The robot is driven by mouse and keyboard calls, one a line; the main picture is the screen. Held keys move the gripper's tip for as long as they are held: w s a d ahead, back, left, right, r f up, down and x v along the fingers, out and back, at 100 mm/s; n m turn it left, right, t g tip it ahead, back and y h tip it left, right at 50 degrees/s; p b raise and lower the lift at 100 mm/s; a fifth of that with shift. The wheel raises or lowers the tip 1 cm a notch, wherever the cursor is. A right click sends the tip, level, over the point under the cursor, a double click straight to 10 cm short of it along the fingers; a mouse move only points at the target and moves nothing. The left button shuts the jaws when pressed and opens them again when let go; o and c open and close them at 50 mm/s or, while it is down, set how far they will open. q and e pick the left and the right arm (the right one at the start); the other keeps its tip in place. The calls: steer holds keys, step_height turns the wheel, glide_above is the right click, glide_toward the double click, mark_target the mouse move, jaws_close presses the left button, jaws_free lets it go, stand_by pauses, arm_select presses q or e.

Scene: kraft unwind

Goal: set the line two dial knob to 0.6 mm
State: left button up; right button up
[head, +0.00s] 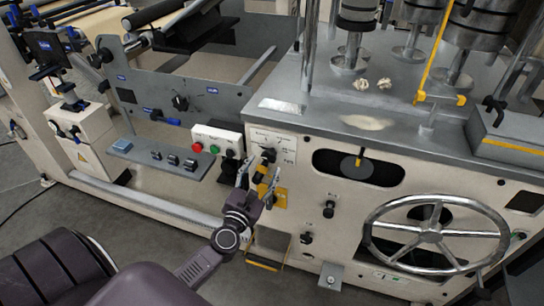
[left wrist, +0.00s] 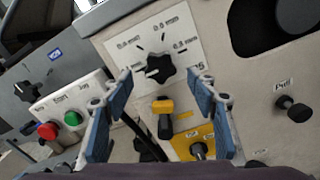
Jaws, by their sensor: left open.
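The dial knob (left wrist: 160,68) is black and lobed, on a white scale plate (left wrist: 190,28) with mm labels and tick marks. A pale mark shows at its left side; I cannot tell for sure which label it points to. In the head view the knob (head: 268,155) sits on the cream machine front, just beyond my left gripper (head: 258,173). In the left wrist view the blue-padded fingers of my left gripper (left wrist: 161,98) are spread apart, and the knob shows beyond and between them, untouched. My right gripper is not in view.
Below the dial are a yellow-and-black switch (left wrist: 164,116) and a yellow plate (left wrist: 192,143) with a black knob. A button box (head: 217,141) with red and green buttons stands left. A large handwheel (head: 433,235) and a black pull knob (left wrist: 295,108) are to the right.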

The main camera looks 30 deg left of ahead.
mark_target(268, 160)
arm_select(q)
steer(key=shift+x, duration=2.7)
steer(key=shift+c, duration=0.5)
steer(key=c, duration=1.1)
